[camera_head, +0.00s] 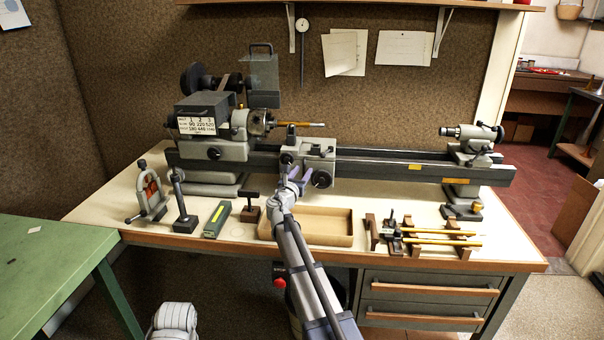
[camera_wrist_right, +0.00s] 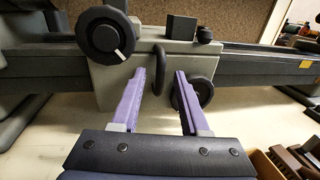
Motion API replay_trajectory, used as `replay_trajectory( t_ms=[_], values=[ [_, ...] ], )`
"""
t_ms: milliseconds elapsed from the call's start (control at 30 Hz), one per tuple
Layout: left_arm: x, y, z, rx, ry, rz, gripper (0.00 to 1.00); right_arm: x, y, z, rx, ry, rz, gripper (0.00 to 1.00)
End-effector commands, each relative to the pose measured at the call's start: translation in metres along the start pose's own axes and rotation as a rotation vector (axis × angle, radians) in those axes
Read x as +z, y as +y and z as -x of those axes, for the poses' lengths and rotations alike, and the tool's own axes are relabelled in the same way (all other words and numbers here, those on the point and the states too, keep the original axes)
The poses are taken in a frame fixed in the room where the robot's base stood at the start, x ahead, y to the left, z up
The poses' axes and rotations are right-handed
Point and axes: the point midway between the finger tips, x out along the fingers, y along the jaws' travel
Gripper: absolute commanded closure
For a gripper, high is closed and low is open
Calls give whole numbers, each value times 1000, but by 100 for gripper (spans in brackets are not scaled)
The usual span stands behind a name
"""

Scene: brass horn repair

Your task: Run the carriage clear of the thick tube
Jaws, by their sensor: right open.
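The carriage (camera_head: 318,163) sits on the lathe bed, close to the right of the headstock. The brass tube (camera_head: 300,125) sticks out rightward from the chuck (camera_head: 260,122), and in the head view its free end is above the carriage. My right gripper (camera_head: 292,178) is at the carriage's front. In the right wrist view my right gripper (camera_wrist_right: 160,76) is open, its purple fingers pointing at the carriage front (camera_wrist_right: 145,70). A dark upright handle shows between the fingertips. A large handwheel (camera_wrist_right: 105,36) is at upper left, and a smaller wheel (camera_wrist_right: 203,93) is partly behind the right finger. Contact is unclear.
The tailstock (camera_head: 470,145) stands at the bed's right end, with bare bed (camera_head: 385,163) between it and the carriage. A wooden tray (camera_head: 320,238) and a rack with brass rods (camera_head: 435,238) lie in front. A clamp (camera_head: 150,195) stands at left.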

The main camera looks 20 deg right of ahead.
Motion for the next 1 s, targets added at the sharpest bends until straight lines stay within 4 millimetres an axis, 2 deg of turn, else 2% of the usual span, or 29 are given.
replay_trajectory(
  t_ms=[233,633,1000],
  values=[
    [0,0,0,0,0,0,50,0,0,-1,0,0,0,55],
    [0,0,0,0,0,0,50,0,0,-1,0,0,0,100],
    [0,0,0,0,0,0,50,0,0,-1,0,0,0,100]
  ],
)
